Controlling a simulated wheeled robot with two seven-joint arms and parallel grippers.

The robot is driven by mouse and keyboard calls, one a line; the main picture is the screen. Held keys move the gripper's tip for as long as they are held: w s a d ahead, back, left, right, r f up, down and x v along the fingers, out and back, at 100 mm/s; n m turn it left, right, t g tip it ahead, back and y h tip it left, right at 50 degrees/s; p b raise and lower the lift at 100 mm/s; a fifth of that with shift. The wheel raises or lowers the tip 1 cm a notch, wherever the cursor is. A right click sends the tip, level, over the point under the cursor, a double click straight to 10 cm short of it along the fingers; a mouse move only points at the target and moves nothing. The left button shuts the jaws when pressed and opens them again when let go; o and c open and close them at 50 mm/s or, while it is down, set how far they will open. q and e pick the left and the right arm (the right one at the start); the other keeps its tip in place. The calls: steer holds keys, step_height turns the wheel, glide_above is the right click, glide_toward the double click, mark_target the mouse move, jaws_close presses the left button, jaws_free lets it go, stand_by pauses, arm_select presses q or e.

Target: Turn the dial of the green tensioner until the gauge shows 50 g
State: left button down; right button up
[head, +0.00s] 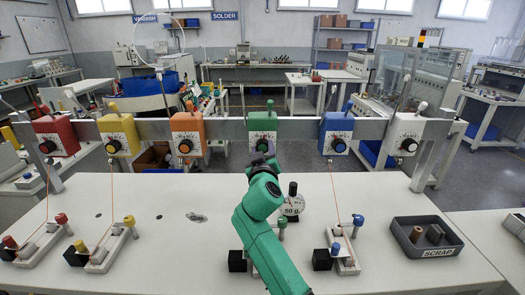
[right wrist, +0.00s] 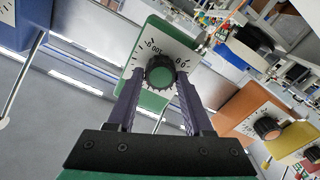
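The green tensioner (head: 263,122) is on the metal rail, between the orange and blue ones. Its dark round dial (right wrist: 160,74) with a white numbered scale faces me in the right wrist view. My right gripper (right wrist: 161,80) is open, with one dark finger on each side of the dial. Small gaps seem to show between fingers and dial; I cannot tell whether they touch. In the head view my right gripper (head: 262,158) partly hides the dial. A round white gauge (head: 292,204) marked "50 g" stands on the table, partly behind my arm; its needle is unreadable. My left gripper is out of view.
Red (head: 56,136), yellow (head: 119,134), orange (head: 187,135), blue (head: 336,132) and white (head: 408,132) tensioners share the rail. Small clamp stands with threads are on the white table (head: 160,255). A dark scrap tray (head: 427,238) holding small spools stands at right.

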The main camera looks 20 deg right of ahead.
steer(key=o, duration=0.3)
steer(key=shift+w+f, duration=0.1)
steer(key=shift+w, duration=0.1)
steer(key=v, duration=1.4)
steer(key=shift+s, duration=0.3)
